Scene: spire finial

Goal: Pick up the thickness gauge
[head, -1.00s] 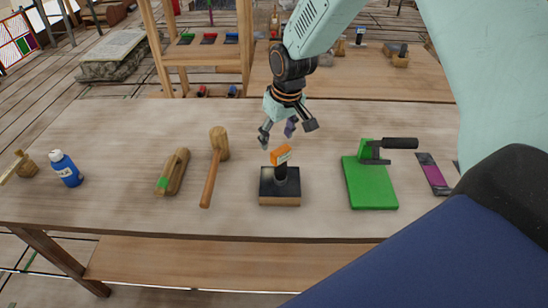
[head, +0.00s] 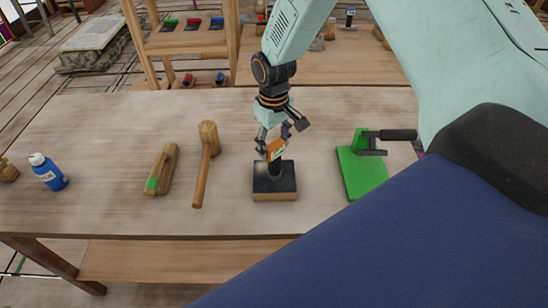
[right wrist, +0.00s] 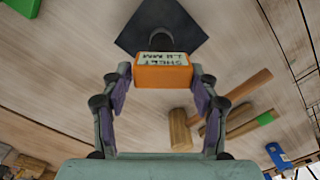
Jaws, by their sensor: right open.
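The thickness gauge appears to be the small orange block (head: 276,149) with a pale printed label, on top of a black post over a dark square stand (head: 274,178). It also shows in the right wrist view (right wrist: 163,77), with its label facing the camera. My right gripper (head: 273,136) is open and comes down on the block from above. In the right wrist view, its fingers (right wrist: 160,84) are on either side of the block, near its ends, with narrow gaps. The post under the block is mostly hidden there. My left gripper is not in view.
To the right is a green plate with a black-handled clamp (head: 362,177). The table front is clear.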

